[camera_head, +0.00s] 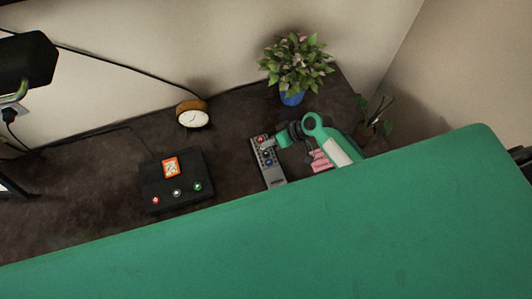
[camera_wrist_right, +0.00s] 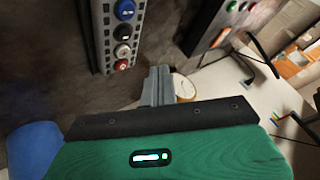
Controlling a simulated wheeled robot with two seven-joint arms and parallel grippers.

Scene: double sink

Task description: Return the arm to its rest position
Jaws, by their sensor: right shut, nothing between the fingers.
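My right arm (camera_head: 338,150), green with a white patch, reaches over the dark counter from the right. Its gripper (camera_head: 270,143) is by the upper part of a grey button panel (camera_head: 272,174) in the head view and hides part of it. In the right wrist view the grey fingers (camera_wrist_right: 158,86) are together and empty. The panel's column of blue, black, white and red buttons (camera_wrist_right: 123,36) shows beyond them, to the upper left. I cannot tell how high the fingers are above the counter. My left gripper is not in view.
A black box (camera_head: 178,182) with an orange-framed label and several buttons lies left of the panel. A round clock (camera_head: 193,115) stands behind. A leafy plant in a blue pot (camera_head: 291,98) stands at the back. Pink notes (camera_head: 320,161) and a smaller plant (camera_head: 374,125) are near my arm.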

